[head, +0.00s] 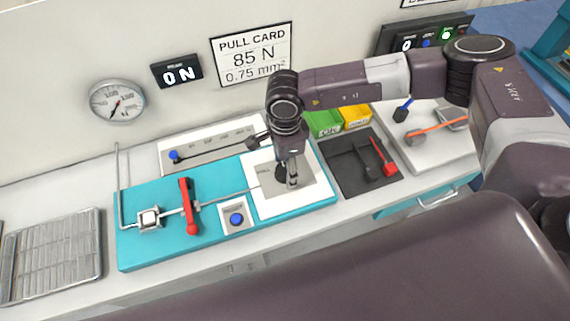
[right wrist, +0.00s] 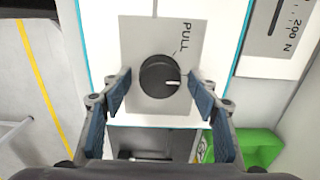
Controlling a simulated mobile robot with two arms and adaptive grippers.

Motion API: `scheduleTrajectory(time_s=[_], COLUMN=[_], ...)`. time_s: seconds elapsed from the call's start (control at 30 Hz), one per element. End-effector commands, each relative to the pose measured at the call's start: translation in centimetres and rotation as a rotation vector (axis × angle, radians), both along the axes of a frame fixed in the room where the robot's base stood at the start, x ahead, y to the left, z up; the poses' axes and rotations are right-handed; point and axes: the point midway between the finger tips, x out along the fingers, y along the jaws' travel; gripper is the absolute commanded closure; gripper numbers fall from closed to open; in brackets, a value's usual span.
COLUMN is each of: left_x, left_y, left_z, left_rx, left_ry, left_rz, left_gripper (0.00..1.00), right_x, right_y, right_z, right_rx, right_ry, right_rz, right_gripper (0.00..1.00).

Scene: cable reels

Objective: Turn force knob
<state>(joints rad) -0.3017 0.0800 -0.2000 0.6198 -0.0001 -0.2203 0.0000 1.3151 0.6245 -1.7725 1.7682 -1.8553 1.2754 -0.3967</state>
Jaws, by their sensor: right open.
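The force knob is a round black dial (right wrist: 160,77) with a white pointer mark, set on a grey plate marked PULL in the right wrist view. Its pointer aims to the right in that view. In the head view the knob (head: 281,174) is partly hidden by my right gripper (head: 287,183), which points down over the plate. In the right wrist view the gripper (right wrist: 158,90) is open, with one blue-padded finger on each side of the knob and a visible gap to it. I cannot tell how high the fingertips are. My left gripper is not in view.
The teal base (head: 130,250) carries a red lever (head: 188,205) and a blue button (head: 236,219). A display (head: 177,71) reads 0 N beside a round gauge (head: 117,101). A pull card (head: 252,54) reads 85 N. Green (head: 323,123) and yellow bins stand behind a dark tray.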

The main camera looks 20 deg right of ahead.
Motion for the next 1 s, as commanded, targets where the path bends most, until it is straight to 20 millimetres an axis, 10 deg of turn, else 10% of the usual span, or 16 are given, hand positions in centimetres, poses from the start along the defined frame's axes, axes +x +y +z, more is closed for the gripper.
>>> scheduleTrajectory(time_s=[0.17,0.53,1.0], left_x=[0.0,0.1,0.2], left_y=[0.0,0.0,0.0], left_z=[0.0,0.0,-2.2], left_rx=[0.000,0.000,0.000], left_ry=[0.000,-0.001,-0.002], left_rz=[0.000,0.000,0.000], left_gripper=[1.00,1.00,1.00], right_x=[0.0,0.0,0.0], right_y=[0.0,0.1,0.1], right_z=[0.0,0.0,-0.4], right_rx=[0.000,0.001,0.003], right_ry=[0.000,0.000,-0.001], right_rz=[0.000,0.000,-0.125], right_gripper=[0.47,0.87,0.87])
